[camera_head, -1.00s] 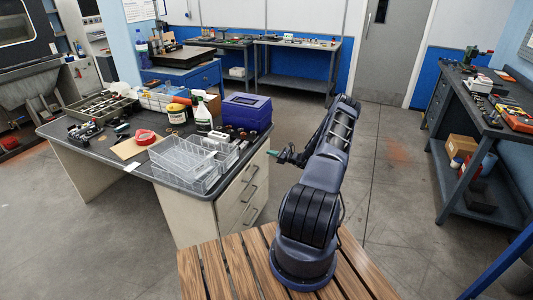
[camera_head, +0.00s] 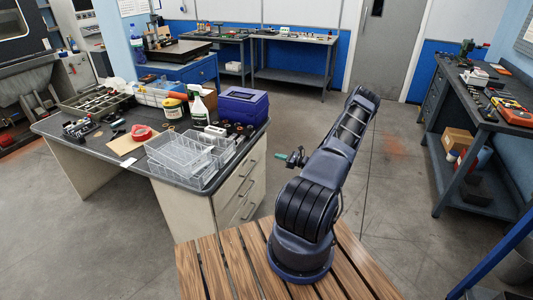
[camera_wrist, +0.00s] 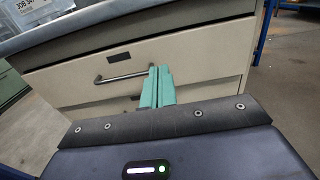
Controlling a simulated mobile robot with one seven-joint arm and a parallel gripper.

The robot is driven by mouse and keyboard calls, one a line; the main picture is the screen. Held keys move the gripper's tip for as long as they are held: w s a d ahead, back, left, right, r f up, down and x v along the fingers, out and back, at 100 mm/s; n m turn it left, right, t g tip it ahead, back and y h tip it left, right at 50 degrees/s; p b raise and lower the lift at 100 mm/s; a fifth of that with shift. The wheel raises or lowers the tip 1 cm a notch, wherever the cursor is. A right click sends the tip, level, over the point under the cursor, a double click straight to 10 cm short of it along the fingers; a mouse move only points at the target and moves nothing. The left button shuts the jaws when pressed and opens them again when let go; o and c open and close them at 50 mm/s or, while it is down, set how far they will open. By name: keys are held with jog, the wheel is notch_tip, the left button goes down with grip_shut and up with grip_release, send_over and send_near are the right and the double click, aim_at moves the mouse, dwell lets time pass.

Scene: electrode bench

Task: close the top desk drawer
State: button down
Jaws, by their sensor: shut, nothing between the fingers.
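The desk (camera_head: 100,150) stands at the left with a pale drawer column at its near right end. The top drawer (camera_head: 238,180) is the uppermost of its drawers and has a bar handle; in the wrist view its cream front (camera_wrist: 200,50) and dark handle (camera_wrist: 122,77) face me. My gripper (camera_head: 283,157) is right of the drawer fronts. Its green fingers (camera_wrist: 158,70) are together and empty, overlapping the drawer front just right of the handle. Contact cannot be told.
Clear trays (camera_head: 185,155), a spray bottle (camera_head: 199,110) and a blue-purple box (camera_head: 243,105) stand on the desktop. A slatted wooden surface (camera_head: 205,265) lies under my arm. A workbench (camera_head: 485,110) stands at the right. The floor between is clear.

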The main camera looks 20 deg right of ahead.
aim_at(253, 149)
jog(key=x, duration=1.3)
jog(key=shift+w+a, duration=0.15)
jog(key=shift+a, duration=0.1)
jog(key=shift+w+a, duration=0.1)
jog(key=shift+x, duration=0.9)
jog(key=shift+w+a, duration=0.2)
jog(key=shift+a, duration=0.15)
jog(key=shift+r, duration=0.1)
jog(key=v, duration=1.5)
